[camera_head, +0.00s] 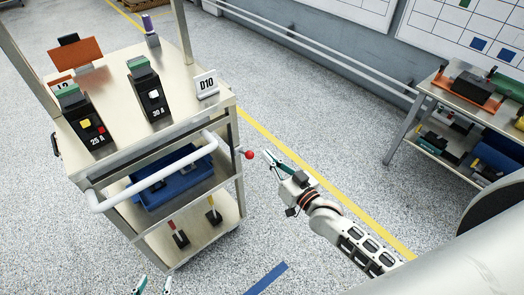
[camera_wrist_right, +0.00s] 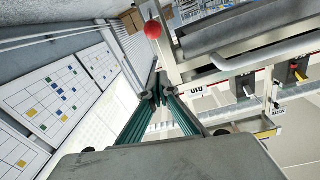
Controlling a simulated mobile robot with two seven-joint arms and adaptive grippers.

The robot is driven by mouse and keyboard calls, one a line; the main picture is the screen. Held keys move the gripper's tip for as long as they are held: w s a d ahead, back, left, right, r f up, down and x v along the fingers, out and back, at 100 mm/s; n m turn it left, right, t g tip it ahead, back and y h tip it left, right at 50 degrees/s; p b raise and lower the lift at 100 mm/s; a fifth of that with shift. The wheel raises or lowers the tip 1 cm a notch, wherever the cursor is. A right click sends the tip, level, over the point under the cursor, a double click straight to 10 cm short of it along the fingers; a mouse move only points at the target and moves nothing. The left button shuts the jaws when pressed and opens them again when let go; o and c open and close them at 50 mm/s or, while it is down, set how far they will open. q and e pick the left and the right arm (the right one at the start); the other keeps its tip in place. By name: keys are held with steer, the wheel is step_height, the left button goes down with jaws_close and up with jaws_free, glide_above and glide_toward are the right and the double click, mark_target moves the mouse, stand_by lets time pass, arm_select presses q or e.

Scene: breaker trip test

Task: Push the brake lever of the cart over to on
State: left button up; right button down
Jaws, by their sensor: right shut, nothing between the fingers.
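The cart (camera_head: 118,98) stands at the left in the head view. Its brake lever ends in a red ball knob (camera_head: 249,154) that sticks out from the cart's right side, below the top deck. The knob also shows in the right wrist view (camera_wrist_right: 153,29), beyond the fingertips. My right gripper (camera_head: 268,158) is shut and empty, just right of the knob, with a small gap seeming to lie between them. Its teal fingers come together in the wrist view (camera_wrist_right: 158,88). My left gripper (camera_head: 153,285) shows only its fingertips at the bottom edge, spread apart and empty.
A loaded workbench (camera_head: 425,92) stands at the right. The floor right of the cart is clear, with a yellow line (camera_head: 262,130).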

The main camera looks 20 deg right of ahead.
glide_above(253, 156)
steer(key=w, duration=0.1)
steer(key=shift+w+d+r, duration=0.1)
steer(key=shift+w+d, duration=0.1)
steer(key=shift+d, duration=0.05)
steer(key=shift+s+a+f, duration=0.1)
steer(key=shift+s+f, duration=0.05)
steer(key=shift+f, duration=0.45)
steer(key=shift+s+f, duration=0.15)
steer(key=shift+f, duration=0.45)
steer(key=shift+s+a+f+b, duration=0.1)
steer(key=shift+s+f+b, duration=0.25)
steer(key=shift+f, duration=0.4)
